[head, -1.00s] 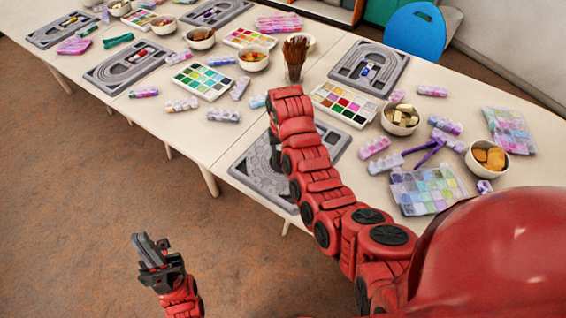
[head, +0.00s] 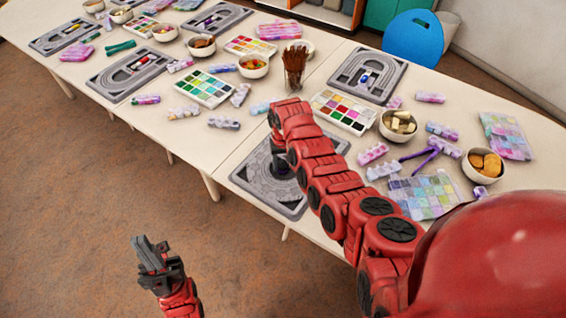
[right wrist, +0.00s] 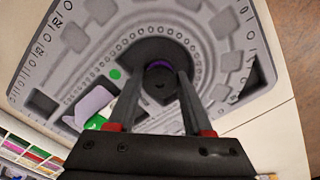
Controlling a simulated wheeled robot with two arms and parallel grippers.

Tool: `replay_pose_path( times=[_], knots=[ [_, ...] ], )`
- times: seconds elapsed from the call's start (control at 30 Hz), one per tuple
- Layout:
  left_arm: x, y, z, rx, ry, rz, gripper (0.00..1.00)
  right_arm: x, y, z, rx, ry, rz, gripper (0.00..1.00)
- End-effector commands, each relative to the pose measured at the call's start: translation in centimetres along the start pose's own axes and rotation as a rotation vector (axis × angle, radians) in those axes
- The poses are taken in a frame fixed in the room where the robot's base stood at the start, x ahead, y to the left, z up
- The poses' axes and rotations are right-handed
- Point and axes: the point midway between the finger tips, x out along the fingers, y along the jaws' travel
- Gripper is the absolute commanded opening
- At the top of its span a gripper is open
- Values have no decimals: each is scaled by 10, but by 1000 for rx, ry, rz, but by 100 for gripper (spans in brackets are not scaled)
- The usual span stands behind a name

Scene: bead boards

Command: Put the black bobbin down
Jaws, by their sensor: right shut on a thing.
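The black bobbin (right wrist: 160,90), with a purple ring at its end, is between the fingertips of my right gripper (right wrist: 163,78) in the right wrist view. My right gripper is shut on it. They are over a dark round part of the grey bead board (right wrist: 205,25); I cannot tell whether the bobbin touches it. In the head view this board (head: 295,207) lies at the near table edge, and my right gripper (head: 278,155) is mostly hidden by my red arm. My left gripper (head: 152,258) is off the table, over the floor, with its opening unclear.
A cup of brown sticks (head: 295,65) and a paint palette (head: 343,111) stand behind my right arm. A bowl (head: 398,125), purple strips (head: 420,158) and a bead box (head: 425,195) lie to its right. Another grey board (head: 368,72) lies further back.

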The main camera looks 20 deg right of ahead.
Motion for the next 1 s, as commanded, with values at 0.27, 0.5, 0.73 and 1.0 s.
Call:
replay_pose_path(
  times=[0.27,0.5,0.73,1.0],
  knots=[
    [-2,0,0,0,0,0,0,2,0,0,0,1,0,70],
    [-2,0,0,0,0,0,0,2,0,0,0,1,1,80],
    [0,0,0,0,0,0,0,0,0,0,0,1,0,80],
    [-5,0,1,0,0,0,0,-22,0,-2,0,6,0,80]
  ],
)
